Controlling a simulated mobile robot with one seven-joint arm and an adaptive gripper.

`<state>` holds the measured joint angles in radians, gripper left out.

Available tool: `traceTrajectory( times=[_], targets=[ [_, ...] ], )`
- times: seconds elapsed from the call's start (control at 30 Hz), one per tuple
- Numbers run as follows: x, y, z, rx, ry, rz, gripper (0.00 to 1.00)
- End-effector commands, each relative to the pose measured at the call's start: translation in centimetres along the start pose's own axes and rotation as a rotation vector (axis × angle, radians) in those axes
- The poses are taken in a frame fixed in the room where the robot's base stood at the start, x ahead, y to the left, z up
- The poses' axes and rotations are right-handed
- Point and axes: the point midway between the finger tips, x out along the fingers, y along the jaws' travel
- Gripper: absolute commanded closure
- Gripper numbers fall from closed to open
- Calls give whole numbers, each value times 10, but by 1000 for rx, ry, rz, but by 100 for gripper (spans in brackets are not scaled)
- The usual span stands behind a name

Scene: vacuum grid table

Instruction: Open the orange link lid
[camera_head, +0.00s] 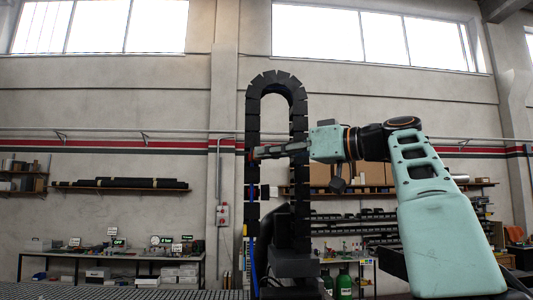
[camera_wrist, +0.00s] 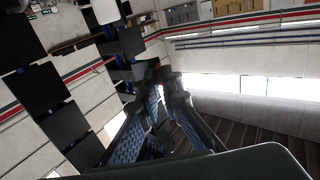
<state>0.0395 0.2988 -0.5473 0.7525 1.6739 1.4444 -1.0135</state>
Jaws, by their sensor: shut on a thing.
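A black cable chain (camera_head: 252,205) stands upright and bends over at the top into an arch. My gripper (camera_head: 258,153) reaches in from the right, across the arch, to the left strand. Its fingertips touch or nearly touch that strand. A tiny red-orange spot there, the orange link lid (camera_head: 251,156), shows at the fingertips; most of it is hidden. In the wrist view my gripper (camera_wrist: 160,88) has its fingers close together at the tips, shut on the lid. The lid itself cannot be made out clearly there, nor its angle.
The chain's right strand (camera_head: 300,125) stands close behind or beside my gripper's fingers. A workbench (camera_head: 110,256) and shelves stand well back by the wall. The space above the arch is clear.

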Motion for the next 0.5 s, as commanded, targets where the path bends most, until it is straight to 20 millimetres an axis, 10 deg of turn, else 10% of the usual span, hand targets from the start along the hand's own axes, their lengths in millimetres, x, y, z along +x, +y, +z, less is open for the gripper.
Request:
traceTrajectory(
  times=[0.4,0.5],
  targets=[
    [0,0,1,1,-2,-6,100],
    [0,0,1,1,-2,-6,86]
  ],
)
